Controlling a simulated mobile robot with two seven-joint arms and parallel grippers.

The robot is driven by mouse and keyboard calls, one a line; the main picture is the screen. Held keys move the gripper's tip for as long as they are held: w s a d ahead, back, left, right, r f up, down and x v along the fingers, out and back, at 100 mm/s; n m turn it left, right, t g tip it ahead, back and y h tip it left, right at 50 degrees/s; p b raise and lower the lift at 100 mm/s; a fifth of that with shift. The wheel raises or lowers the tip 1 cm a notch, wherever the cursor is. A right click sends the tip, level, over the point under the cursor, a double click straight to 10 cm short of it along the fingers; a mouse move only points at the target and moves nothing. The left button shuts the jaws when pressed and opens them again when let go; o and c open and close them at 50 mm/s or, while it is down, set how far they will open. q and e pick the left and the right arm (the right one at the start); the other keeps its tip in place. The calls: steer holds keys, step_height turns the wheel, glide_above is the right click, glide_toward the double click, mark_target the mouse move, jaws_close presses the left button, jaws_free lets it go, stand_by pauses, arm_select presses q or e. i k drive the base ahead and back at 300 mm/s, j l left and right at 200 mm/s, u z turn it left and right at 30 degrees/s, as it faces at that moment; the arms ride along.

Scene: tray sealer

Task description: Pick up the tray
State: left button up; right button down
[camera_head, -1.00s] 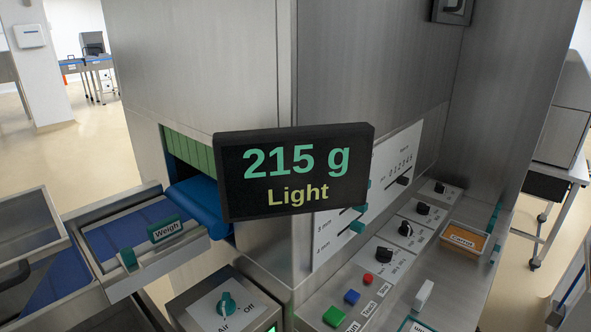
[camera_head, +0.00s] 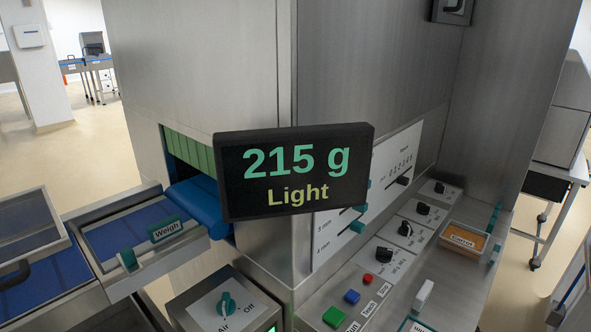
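A small shallow container with orange contents and a white label (camera_head: 463,238) sits on the machine's right-hand ledge. I cannot tell whether it is the tray of the task. No other tray is clearly visible. The weigh section (camera_head: 140,235), with a blue belt and a teal "Weigh" sign, looks empty at the left. The display (camera_head: 295,172) reads "215 g" and "Light". Neither of my grippers is in view.
A framed cover with a dark handle (camera_head: 15,275) stands at the far left over a blue belt. A green-curtained opening (camera_head: 190,150) leads into the steel machine. An Air knob (camera_head: 226,304) and several buttons (camera_head: 352,297) are in front.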

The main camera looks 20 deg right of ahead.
mark_target(468, 243)
steer(key=z, duration=1.95)
steer(key=i+l, duration=0.1)
steer(key=l, duration=0.8)
steer(key=i+l+z, duration=0.1)
steer(key=l, duration=0.25)
steer(key=i+l+z, duration=0.15)
steer(key=i+z, duration=0.2)
steer(key=i, duration=0.8)
